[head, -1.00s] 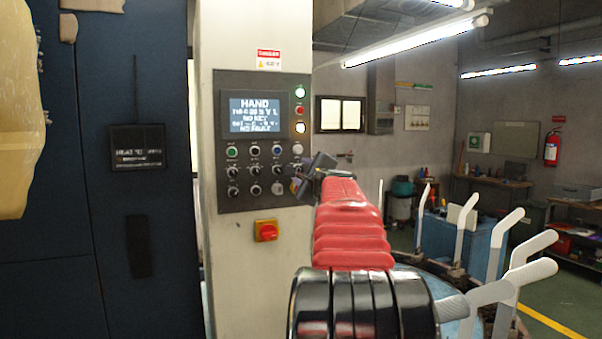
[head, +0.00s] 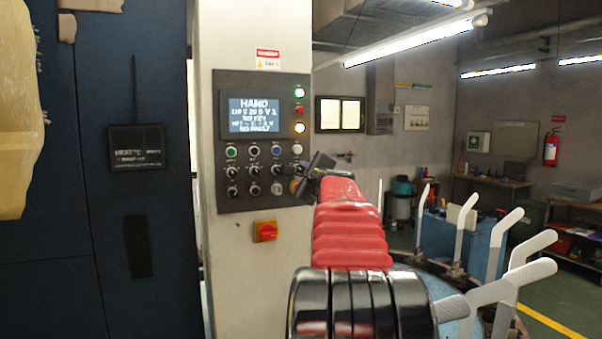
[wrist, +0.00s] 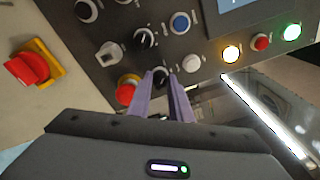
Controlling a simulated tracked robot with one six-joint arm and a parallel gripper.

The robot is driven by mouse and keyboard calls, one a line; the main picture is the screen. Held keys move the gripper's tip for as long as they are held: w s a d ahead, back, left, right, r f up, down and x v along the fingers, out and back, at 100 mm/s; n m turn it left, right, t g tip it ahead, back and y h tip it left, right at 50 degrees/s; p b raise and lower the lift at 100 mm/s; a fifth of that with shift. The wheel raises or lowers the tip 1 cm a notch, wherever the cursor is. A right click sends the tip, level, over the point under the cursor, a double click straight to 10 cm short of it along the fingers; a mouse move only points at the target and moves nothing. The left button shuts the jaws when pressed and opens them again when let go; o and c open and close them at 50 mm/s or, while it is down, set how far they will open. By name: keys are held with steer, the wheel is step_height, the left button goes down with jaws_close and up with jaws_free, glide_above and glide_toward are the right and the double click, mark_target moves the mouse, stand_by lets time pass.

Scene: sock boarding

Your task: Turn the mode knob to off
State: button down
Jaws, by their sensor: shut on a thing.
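The control panel (head: 224,110) on the pale column carries rows of buttons and knobs. My gripper (head: 302,178) is at the panel's right edge. In the wrist view my gripper's fingers (wrist: 165,84) are shut on a black knob (wrist: 160,74). This knob sits between a white button (wrist: 191,63) and a red stop button with a yellow base (wrist: 128,90). The fingers hide part of it. I cannot read its label or its pointer's position. The panel's display (head: 254,115) reads HAND in its top line; the smaller lines are blurred.
Other black knobs (wrist: 146,37) and a silver key switch (wrist: 109,53) lie close to the fingers. A red and yellow rotary switch (head: 265,231) is below the panel. White machine arms (head: 505,225) stand at the right.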

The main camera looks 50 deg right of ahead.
steer(key=shift+f+m, duration=0.15)
steer(key=shift+m, duration=0.15)
steer(key=shift+f+m+y, duration=0.1)
steer(key=shift+m+y, duration=0.4)
steer(key=shift+m, duration=3.4)
steer(key=shift+w, duration=0.1)
steer(key=c, duration=2)
jaws_free()
steer(key=o, duration=0.4)
steer(key=shift+r, duration=0.2)
